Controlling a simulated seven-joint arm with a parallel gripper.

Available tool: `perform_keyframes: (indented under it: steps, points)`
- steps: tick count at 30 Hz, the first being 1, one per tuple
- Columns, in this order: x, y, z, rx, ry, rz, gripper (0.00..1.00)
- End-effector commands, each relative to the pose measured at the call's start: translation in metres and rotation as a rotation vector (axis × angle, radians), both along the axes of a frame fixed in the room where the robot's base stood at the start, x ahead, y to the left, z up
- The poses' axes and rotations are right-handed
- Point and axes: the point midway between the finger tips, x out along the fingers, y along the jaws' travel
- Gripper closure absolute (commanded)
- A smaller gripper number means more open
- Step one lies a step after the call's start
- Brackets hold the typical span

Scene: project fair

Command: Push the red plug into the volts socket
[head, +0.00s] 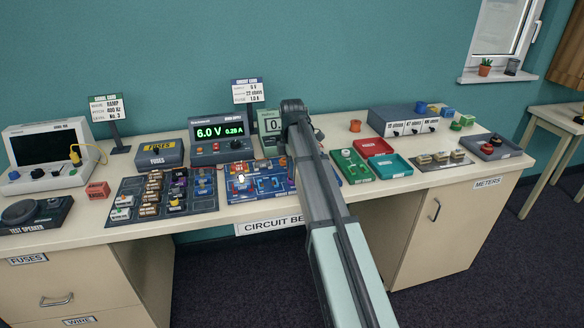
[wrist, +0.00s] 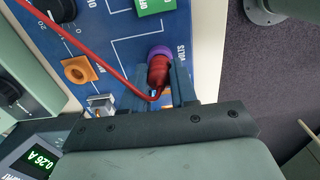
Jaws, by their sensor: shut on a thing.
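In the wrist view my gripper (wrist: 160,80) is shut on the red plug (wrist: 158,72), one finger on each side of it. A red wire (wrist: 85,55) runs from the plug to the upper left. The plug's front end is at the purple ring of the volts socket (wrist: 159,51), on the blue panel (wrist: 125,25) with the VOLTS label beside it. The plug covers the socket's opening, so I cannot tell how deep it sits. In the head view my arm hides the gripper, the plug and the socket; part of the meter (head: 270,124) shows left of the arm.
An orange socket (wrist: 78,70) lies left of the plug on the same panel. The power supply (head: 220,138) stands left of the meter, reading 6.0 V. The circuit board (head: 250,188) lies in front. Red and green trays (head: 392,167) stand to the right.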

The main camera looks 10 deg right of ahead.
Motion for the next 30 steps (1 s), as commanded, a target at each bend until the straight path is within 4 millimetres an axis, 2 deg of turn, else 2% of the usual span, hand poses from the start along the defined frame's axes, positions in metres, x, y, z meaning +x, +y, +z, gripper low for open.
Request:
perform_keyframes:
  steps: [17, 18, 26, 30]
  points:
    - [-0.0001, 0.0, -0.0056, 0.0, 0.0, 0.0, 1.0]
    - [-0.0001, 0.0, -0.0054, 0.0, 0.0, 0.0, 0.69]
    - [-0.0001, 0.0, -0.0053, 0.0, 0.0, 0.0, 0.44]
    - [-0.0001, 0.0, -0.0053, 0.0, 0.0, 0.0, 0.43]
